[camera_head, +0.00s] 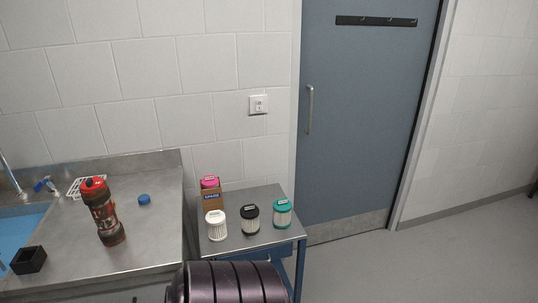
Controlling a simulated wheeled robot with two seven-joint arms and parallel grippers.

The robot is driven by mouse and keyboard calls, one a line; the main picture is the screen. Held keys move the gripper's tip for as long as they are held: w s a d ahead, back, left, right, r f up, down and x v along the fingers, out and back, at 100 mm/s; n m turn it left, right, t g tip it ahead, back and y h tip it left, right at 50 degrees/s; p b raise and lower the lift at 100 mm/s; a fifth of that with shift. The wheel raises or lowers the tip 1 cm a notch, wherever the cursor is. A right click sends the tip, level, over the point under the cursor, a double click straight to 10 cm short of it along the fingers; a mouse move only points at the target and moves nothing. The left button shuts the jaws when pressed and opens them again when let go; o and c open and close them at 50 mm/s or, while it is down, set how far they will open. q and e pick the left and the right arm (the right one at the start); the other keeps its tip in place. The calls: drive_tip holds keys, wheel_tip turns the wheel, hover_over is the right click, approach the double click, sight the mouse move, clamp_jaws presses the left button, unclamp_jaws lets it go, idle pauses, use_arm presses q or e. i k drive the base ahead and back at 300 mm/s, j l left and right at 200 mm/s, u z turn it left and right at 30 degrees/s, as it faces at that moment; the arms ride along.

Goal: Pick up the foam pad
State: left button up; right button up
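No thing in view is plainly a foam pad. A small black block (28,260) sits on the metal counter (150,245) near its front left, beside the sink; it has a dark recess in its top, and I cannot tell whether it is foam. Neither of my grippers shows in the head view.
A red and black bottle-shaped device (103,212) stands on the counter, with a blue cap (144,199) and a white rack (87,186) behind.

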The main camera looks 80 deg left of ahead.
sight(143, 200)
drive_tip(key=i+u, duration=0.15)
drive_tip(key=u, duration=2.2)
